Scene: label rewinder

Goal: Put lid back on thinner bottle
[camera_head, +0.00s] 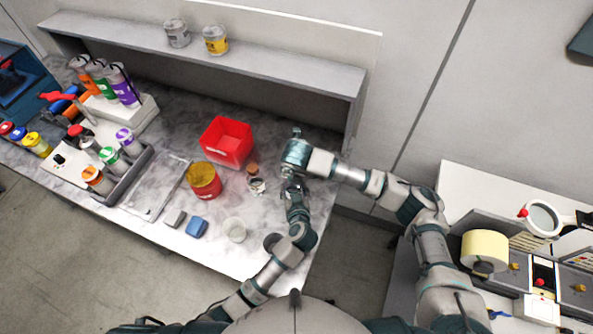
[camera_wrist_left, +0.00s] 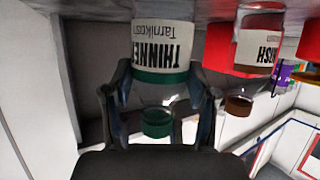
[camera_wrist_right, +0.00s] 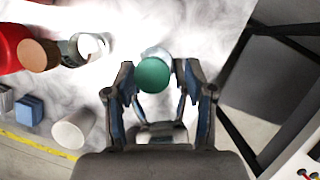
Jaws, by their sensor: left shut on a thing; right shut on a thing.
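The thinner bottle (camera_wrist_left: 163,45) is clear with a white label and a green band. It shows upside down in the left wrist view. My left gripper (camera_wrist_left: 160,70) is shut on it, one finger on each side. The green lid (camera_wrist_left: 157,122) lies in line with the bottle's clear top; whether it is seated I cannot tell. In the right wrist view the green lid (camera_wrist_right: 153,75) is between the fingers of my right gripper (camera_wrist_right: 154,68), with clear glass behind it. In the head view, my left gripper (camera_head: 291,181) and right gripper (camera_head: 295,155) meet closely and hide most of the bottle.
A brown-lidded varnish bottle (camera_wrist_left: 258,45) stands close by. A red bin (camera_head: 227,142), a red can (camera_head: 203,180), a white cup (camera_head: 235,230) and a blue block (camera_head: 197,227) are on the marble table. A shelf (camera_head: 200,52) runs behind; the table's right end is close.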

